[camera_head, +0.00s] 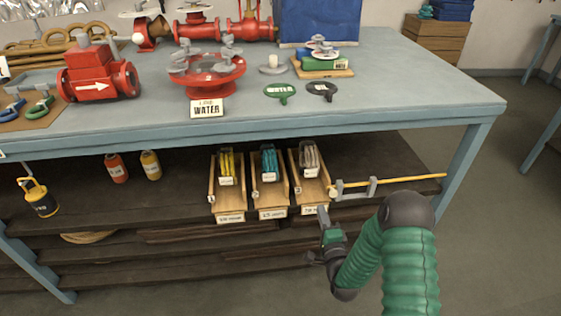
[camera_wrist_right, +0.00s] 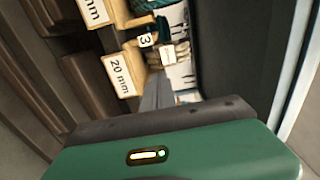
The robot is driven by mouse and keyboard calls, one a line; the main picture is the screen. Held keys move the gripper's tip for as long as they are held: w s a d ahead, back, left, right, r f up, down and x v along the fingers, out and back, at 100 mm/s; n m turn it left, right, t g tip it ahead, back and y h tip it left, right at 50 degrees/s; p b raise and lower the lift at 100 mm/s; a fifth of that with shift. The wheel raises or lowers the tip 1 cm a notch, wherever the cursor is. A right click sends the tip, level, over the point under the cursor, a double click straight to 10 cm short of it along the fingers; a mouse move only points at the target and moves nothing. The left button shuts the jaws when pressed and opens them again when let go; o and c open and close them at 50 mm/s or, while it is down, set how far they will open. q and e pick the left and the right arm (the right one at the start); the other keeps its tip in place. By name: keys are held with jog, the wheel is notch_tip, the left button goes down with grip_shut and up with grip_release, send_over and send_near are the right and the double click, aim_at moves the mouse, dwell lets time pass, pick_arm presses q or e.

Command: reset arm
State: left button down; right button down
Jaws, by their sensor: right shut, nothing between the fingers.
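My right arm, in a green sleeve, comes in from the lower right of the head view. Its gripper (camera_head: 323,213) is shut and empty, just in front of the right-hand wooden tray (camera_head: 311,186) on the lower shelf. In the right wrist view the closed fingers (camera_wrist_right: 157,92) point toward the tray labelled 20 mm (camera_wrist_right: 121,75). I cannot tell whether the fingertips touch it. My left gripper is not in view.
Two more wooden trays (camera_head: 229,201) (camera_head: 270,200) stand to the left. A yellow rod (camera_head: 405,180) and grey bracket (camera_head: 355,189) lie right of the gripper. The blue-grey bench top (camera_head: 400,90) overhangs the shelf; its leg (camera_head: 466,160) stands at right.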

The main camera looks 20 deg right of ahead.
jog(key=s+a+n+g+y, duration=0.35)
jog(key=a+n+g, duration=0.45)
jog(key=n, duration=0.4)
jog(key=s+a+r+n+g, duration=0.1)
jog(key=s+a+n+g, duration=0.25)
jog(key=s, duration=0.65)
jog(key=s+a+r+n+g, duration=0.1)
jog(key=s+a+n+g, duration=0.3)
jog(key=s, duration=0.6)
notch_tip(320, 180, up, 28)
jog(key=n+p, duration=0.1)
jog(key=p, duration=2.7)
jog(key=shift+w+r, duration=0.15)
jog(key=shift+t+y, duration=0.25)
